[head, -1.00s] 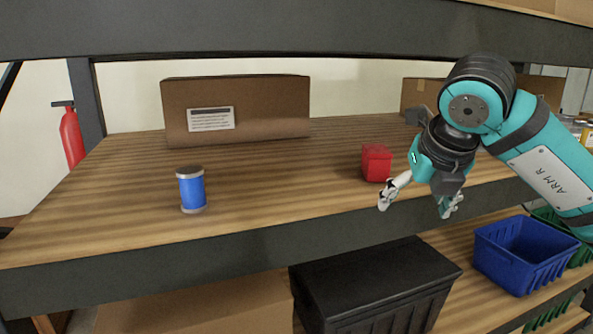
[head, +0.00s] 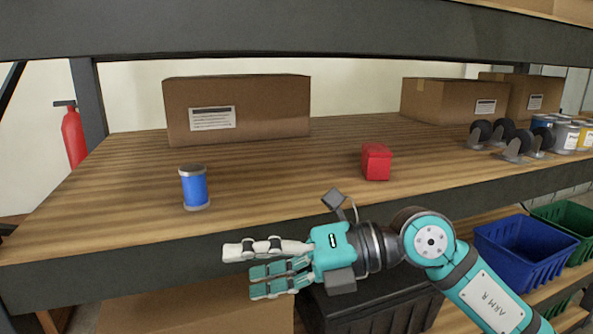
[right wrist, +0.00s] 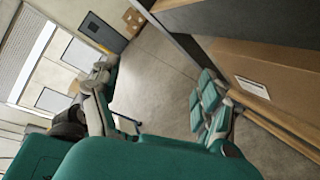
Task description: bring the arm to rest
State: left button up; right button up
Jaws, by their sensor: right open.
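My right arm (head: 485,296) reaches in from the lower right in the head view. Its right gripper (head: 236,272) points left, in front of the shelf's front edge and below the board's top. The fingers are apart and nothing is between them. In the right wrist view the open fingers (right wrist: 160,105) show bare floor between them. My left gripper is in neither view.
On the wooden shelf (head: 270,195) stand a blue can (head: 194,188), a red block (head: 376,162), cardboard boxes (head: 236,137) and several casters (head: 510,143). Below are a black crate (head: 385,312), a blue bin (head: 525,252) and a green bin (head: 563,221). A fire extinguisher (head: 73,138) is at far left.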

jog(key=d+r+m+t+y, duration=0.4)
jog(key=r+m+t+y, duration=0.2)
jog(key=m+y, duration=0.3)
jog(key=w+d+f+m+t+h, duration=0.3)
jog(key=w+d+m+t+h, duration=0.4)
jog(key=m+t, duration=0.7)
jog(key=d+f+m+g+h, duration=0.2)
jog(key=d+f+m+h, duration=0.45)
jog(key=f+h, duration=0.35)
jog(key=d+f+m+g+h, duration=0.1)
jog(key=d+f+m+h, duration=0.6)
jog(key=f, duration=0.5)
jog(key=s+d+f+m+g+h, duration=0.1)
jog(key=s+d+f+m+g, duration=0.15)
jog(key=s+f+g, duration=0.7)
jog(key=s+a+f+g, duration=0.1)
jog(key=s+f+g, duration=0.3)
jog(key=s+f, duration=1.05)
notch_tip(320, 180, down, 24)
jog(key=s+g, duration=0.1)
jog(key=s, duration=0.1)
jog(key=s+d+f+g, duration=0.1)
jog(key=s+d+f, duration=0.2)
jog(key=s+f, duration=1.3)
jog(key=shift+s+f+y, duration=0.3)
jog(key=shift+s+f, duration=0.05)
jog(key=shift+s, duration=0.2)
